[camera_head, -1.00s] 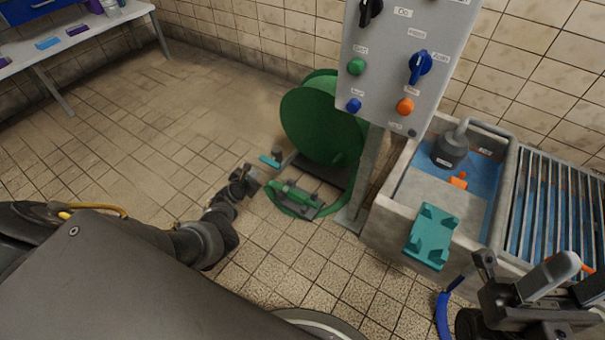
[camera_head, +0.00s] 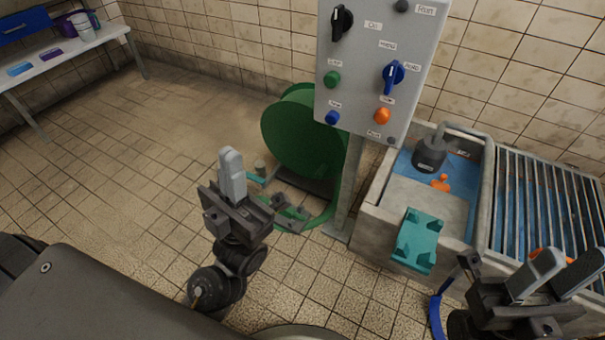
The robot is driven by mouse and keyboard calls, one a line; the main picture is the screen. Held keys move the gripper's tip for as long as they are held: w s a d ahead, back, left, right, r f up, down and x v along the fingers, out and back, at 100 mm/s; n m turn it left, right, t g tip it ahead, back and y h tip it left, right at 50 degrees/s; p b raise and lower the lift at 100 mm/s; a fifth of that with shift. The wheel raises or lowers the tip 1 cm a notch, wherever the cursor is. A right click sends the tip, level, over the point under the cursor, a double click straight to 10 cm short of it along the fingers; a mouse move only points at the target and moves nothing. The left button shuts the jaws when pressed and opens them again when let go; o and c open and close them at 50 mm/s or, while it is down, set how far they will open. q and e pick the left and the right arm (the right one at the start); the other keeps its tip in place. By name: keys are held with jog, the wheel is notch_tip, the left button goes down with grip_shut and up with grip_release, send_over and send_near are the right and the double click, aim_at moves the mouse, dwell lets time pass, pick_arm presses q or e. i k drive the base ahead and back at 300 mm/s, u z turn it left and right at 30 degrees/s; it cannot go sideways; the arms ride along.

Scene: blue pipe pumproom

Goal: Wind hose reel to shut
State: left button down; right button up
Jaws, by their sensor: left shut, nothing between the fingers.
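The hose reel (camera_head: 300,135) is a large green drum, standing low behind the control panel's post, which hides its right part. A teal piece (camera_head: 255,179) and a small grey peg (camera_head: 260,167) show at the reel's lower left; I cannot tell if they are its crank. Green hose (camera_head: 318,220) curves on the floor in front, partly hidden by my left gripper. My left gripper (camera_head: 231,155) is shut and empty, fingers upward, in front and left of the reel in the picture. My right gripper (camera_head: 577,256) is open at the lower right, apart from the reel.
A grey control panel (camera_head: 365,60) with knobs and buttons stands on a post (camera_head: 350,190) beside the reel. A concrete basin (camera_head: 372,215) with a pump (camera_head: 430,155), teal bracket (camera_head: 418,240) and grating (camera_head: 545,200) fills the right. Floor at left is clear up to a table (camera_head: 80,45).

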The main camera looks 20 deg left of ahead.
aim_at(311, 149)
jog(key=u, duration=0.7)
jog(key=k, duration=0.7)
jog(key=z, duration=1.05)
jog(key=i, duration=1)
jog(key=u, duration=0.05)
